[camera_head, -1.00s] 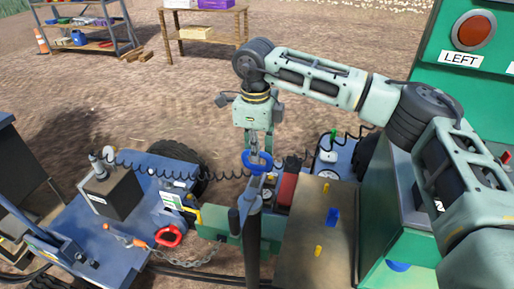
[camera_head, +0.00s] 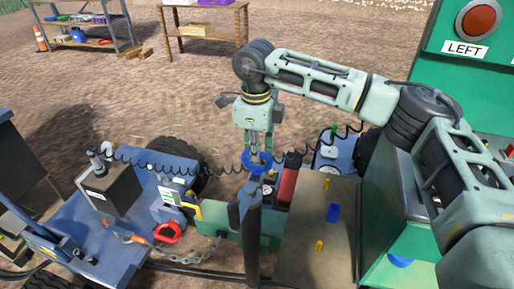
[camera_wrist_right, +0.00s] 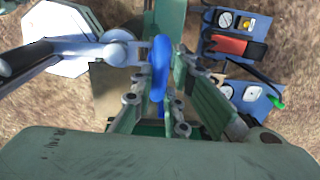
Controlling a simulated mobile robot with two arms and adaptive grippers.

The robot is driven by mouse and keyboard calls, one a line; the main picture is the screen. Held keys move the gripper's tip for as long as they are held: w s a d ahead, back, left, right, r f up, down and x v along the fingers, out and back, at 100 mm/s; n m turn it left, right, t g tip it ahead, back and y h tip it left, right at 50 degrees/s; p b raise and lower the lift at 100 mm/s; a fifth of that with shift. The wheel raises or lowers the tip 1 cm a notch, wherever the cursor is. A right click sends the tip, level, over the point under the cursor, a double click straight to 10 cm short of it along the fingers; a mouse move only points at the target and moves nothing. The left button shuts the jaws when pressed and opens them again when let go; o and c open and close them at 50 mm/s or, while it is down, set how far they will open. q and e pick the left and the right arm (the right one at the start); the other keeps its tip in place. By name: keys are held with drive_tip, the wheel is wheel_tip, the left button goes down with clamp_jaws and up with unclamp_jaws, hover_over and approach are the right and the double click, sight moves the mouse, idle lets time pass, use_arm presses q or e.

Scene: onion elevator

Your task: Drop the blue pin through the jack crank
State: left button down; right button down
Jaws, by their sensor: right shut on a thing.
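The blue pin (camera_head: 259,163), with a ring-shaped head, is in my right gripper (camera_head: 256,150). The gripper points down and is shut on it. In the right wrist view the blue pin (camera_wrist_right: 160,68) stands between the two green fingers (camera_wrist_right: 153,92). The jack crank (camera_wrist_right: 75,52) shows there as a grey arm with a dark handle at the left, its hub close beside the pin. In the head view the dark jack post (camera_head: 252,235) stands just below the pin, with the crank (camera_head: 236,213) at its top. The pin's lower end is hidden, so I cannot tell whether it is in the hole.
A brown panel (camera_head: 315,235) with yellow and blue pegs lies right of the jack. A blue trailer deck (camera_head: 140,215) with a box, coiled cable and chain is at the left. A green machine (camera_head: 440,75) stands at the right. Shelves and a wooden table stand behind.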

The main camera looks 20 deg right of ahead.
drive_tip(key=c, duration=1.6)
unclamp_jaws()
drive_tip(key=shift+c, duration=0.2)
drive_tip(key=o, duration=0.4)
drive_tip(key=shift+r+p, duration=2)
drive_tip(key=shift+r, duration=1.55)
